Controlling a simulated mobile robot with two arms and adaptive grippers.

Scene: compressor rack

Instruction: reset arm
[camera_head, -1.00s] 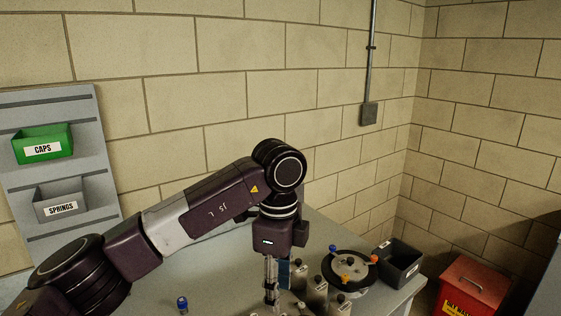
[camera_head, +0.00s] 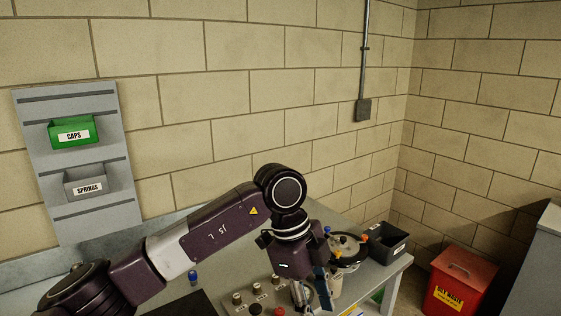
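My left arm comes in from the left, with its dark wrist over the workbench. My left gripper (camera_head: 311,296) points down at the bench near the lower edge of the head view. One metal finger and a blue part show under the wrist. The fingertips overlap things behind them, so I cannot tell if it is open or shut, and I see no object clearly held. My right gripper is not in view.
A panel with knobs (camera_head: 257,297) lies left of the gripper. A round fixture with coloured knobs (camera_head: 347,248) and a black bin (camera_head: 388,246) stand right. A blue-capped item (camera_head: 193,278) stands left. Green CAPS (camera_head: 72,132) and grey SPRINGS (camera_head: 86,183) bins hang on the wall rack. A red box (camera_head: 462,280) stands right.

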